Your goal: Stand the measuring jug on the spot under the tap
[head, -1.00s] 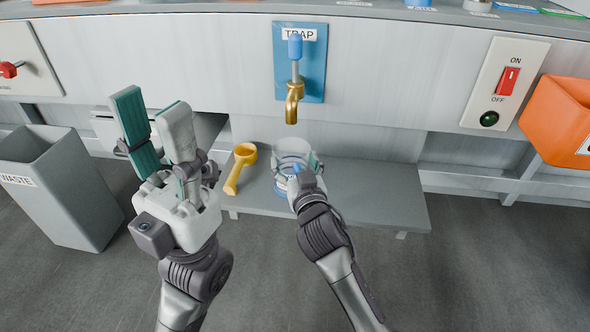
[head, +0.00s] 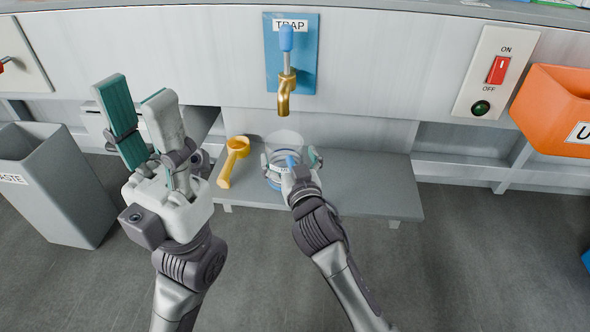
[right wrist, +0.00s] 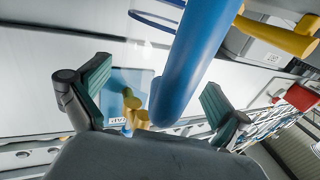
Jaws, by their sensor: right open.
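The clear measuring jug (head: 286,141) with blue markings stands upright on the low grey shelf, below the brass tap (head: 284,101) on its blue panel. The spot itself is hidden under the jug and my gripper. My right gripper (head: 290,160) is open at the near side of the jug, its fingers on either side. In the right wrist view, the jug's thick blue handle (right wrist: 190,60) passes between the open, teal-padded fingers (right wrist: 152,95), with gaps on both sides. My left gripper (head: 136,92) is open and empty, raised to the left of the jug.
A yellow scoop (head: 233,162) lies on the shelf (head: 375,185) just left of the jug. The shelf is clear to the right. A grey waste bin (head: 60,195) stands at left. An orange bin (head: 550,105) and a switch panel (head: 495,70) are at right.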

